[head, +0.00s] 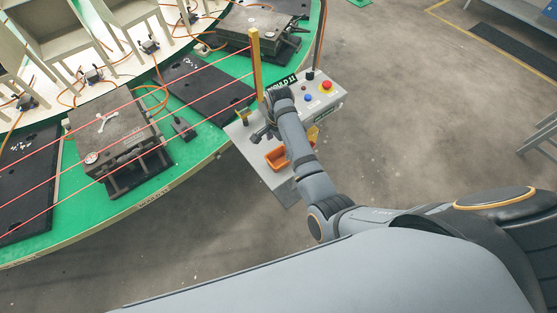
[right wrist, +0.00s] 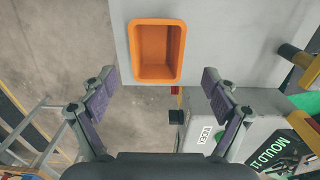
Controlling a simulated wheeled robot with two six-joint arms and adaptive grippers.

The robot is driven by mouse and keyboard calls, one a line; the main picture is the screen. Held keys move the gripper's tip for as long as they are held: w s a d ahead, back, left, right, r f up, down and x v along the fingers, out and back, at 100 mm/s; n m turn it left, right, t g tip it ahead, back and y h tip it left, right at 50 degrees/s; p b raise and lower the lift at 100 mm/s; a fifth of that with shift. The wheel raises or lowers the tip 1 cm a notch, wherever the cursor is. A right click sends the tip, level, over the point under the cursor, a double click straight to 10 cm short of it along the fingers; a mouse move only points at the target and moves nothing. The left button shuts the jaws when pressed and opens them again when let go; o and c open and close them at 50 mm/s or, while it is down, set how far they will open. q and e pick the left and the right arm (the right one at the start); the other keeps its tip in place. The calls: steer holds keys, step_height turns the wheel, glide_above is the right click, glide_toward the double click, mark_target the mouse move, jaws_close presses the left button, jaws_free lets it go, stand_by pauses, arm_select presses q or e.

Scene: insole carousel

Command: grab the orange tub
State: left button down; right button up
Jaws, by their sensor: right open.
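The orange tub (head: 276,158) is a small open box on the grey shelf of the control stand in the head view. In the right wrist view the orange tub (right wrist: 157,50) is at the top middle, upright and empty, near the shelf's edge. My right gripper (head: 262,135) is above the shelf, beside the tub in the head view. In the right wrist view my right gripper (right wrist: 156,84) is open, with its fingers spread wide and nothing between them. The tub lies beyond the fingertips, not between them. My left gripper is not in view.
The grey shelf (right wrist: 225,40) belongs to a stand with a control panel (head: 318,97) carrying a red button (head: 326,86). A yellow post (head: 256,65) rises beside it. The green carousel (head: 195,150) with moulds and red beams lies left. Open floor (head: 420,120) is right.

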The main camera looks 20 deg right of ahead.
mark_target(279, 163)
step_height(279, 163, down, 3)
steer(key=shift+w+r, duration=0.1)
steer(key=shift+r, duration=0.05)
steer(key=f, duration=0.4)
steer(key=shift+s, duration=0.35)
steer(key=shift+f, duration=0.6)
steer(key=c, duration=1.3)
